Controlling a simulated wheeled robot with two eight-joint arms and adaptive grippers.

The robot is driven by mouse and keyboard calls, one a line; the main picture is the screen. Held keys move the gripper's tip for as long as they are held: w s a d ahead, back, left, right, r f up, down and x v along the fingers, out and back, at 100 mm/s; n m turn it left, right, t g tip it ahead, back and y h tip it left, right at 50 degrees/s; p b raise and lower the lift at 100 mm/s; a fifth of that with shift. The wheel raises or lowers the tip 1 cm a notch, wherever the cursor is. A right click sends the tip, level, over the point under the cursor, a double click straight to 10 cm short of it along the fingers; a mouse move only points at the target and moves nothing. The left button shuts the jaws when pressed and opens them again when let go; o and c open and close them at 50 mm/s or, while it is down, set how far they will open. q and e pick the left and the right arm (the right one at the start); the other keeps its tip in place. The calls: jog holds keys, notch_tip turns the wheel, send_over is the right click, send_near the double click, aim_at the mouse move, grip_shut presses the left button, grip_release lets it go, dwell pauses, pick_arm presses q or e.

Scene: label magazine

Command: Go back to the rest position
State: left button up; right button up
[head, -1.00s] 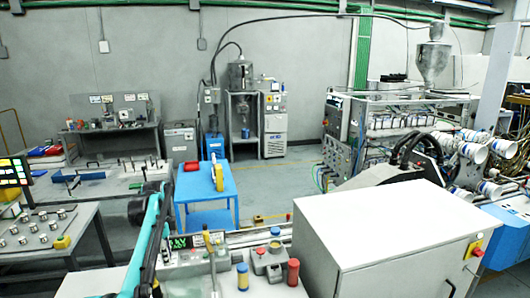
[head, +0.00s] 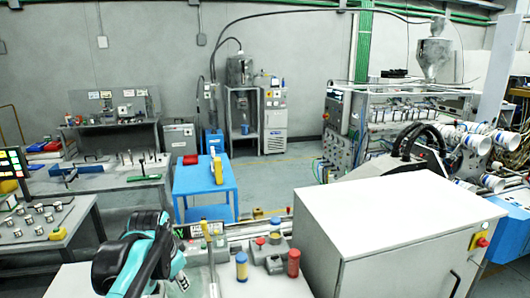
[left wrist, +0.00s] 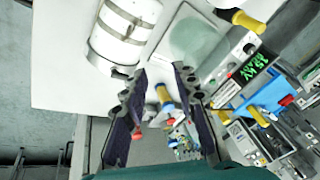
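My left arm (head: 135,258), teal and black, is folded at the lower left of the head view, over the front bench. Its fingers cannot be made out clearly there. In the left wrist view my left gripper (left wrist: 162,78) has its two dark fingers spread apart with nothing held between them. A yellow and blue cylinder (left wrist: 164,98) shows in the gap, apart from the fingers. My right gripper is in neither view.
On the front bench stand a yellow and blue cylinder (head: 242,266), a red cylinder (head: 293,262) and a large white cabinet (head: 395,222). A blue table (head: 205,178) stands beyond. The left wrist view shows a white banded cylinder (left wrist: 124,28) close by. Floor is free behind the blue table.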

pick_arm(q)
jog(key=s+d+f+n+t+b, duration=0.1)
jog(key=s+d+f+n, duration=0.1)
jog(key=s+f, duration=0.5)
jog(key=s+d+f+n+t+b, duration=0.2)
jog(key=s+d+f+n, duration=0.1)
jog(key=s+f, duration=0.4)
jog(key=s+n, duration=0.1)
jog(key=s, duration=0.2)
jog(key=shift+s+n, duration=0.3)
jog(key=shift+s, duration=0.05)
